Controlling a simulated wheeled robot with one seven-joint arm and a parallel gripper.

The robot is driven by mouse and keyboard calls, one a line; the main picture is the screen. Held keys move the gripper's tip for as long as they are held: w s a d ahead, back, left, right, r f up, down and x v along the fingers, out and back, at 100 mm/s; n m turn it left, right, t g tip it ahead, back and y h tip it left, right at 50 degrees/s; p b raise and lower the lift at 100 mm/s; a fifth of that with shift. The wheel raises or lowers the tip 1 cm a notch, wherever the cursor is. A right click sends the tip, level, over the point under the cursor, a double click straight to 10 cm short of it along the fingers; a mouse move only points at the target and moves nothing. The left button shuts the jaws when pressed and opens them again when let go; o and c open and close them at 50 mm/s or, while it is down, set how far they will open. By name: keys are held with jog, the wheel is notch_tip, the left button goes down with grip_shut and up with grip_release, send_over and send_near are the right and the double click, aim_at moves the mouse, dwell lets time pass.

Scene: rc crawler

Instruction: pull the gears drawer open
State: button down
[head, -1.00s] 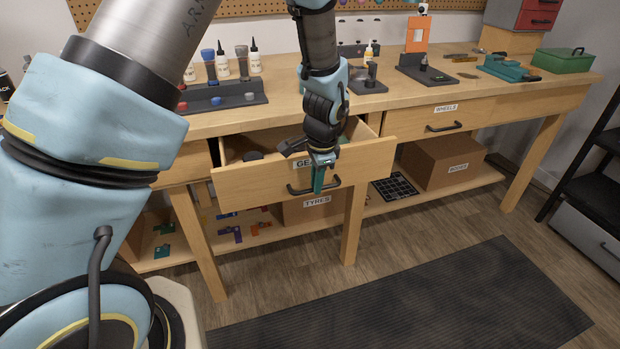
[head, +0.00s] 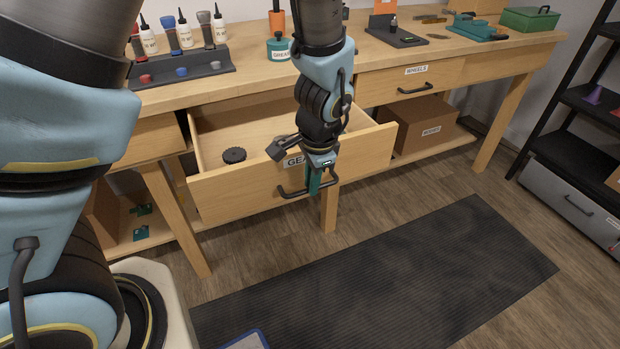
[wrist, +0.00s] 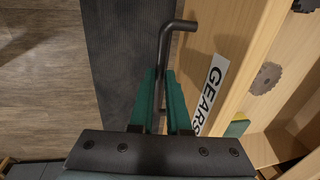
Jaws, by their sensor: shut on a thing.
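The gears drawer (head: 235,190) is a pale wooden drawer in the workbench, pulled well out, with its inside showing. Its white label reads GEARS in the wrist view (wrist: 209,92) and is partly covered by my gripper in the head view. My gripper (head: 314,190) points down at the drawer front, and its green fingers are shut on the dark bar handle (head: 290,193). The handle also shows between the fingers in the wrist view (wrist: 166,50). A dark gear (head: 234,155) lies inside the drawer, and a grey gear (wrist: 266,78) shows in the wrist view.
The closed wheels drawer (head: 410,85) is to the right, above a cardboard box (head: 424,130). A dark mat (head: 400,265) lies on the floor in front. A dark shelf rack (head: 565,135) stands at the right.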

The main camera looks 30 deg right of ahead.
jog(key=c, duration=0.9)
grip_release()
jog(key=r, duration=0.3)
jog(key=s+r, duration=0.1)
jog(key=r, duration=0.3)
jog(key=s+r, duration=0.1)
jog(key=r, duration=0.2)
jog(key=shift+a+r+b, duration=0.1)
jog(key=shift+r+b, duration=0.2)
jog(key=shift+w, duration=0.1)
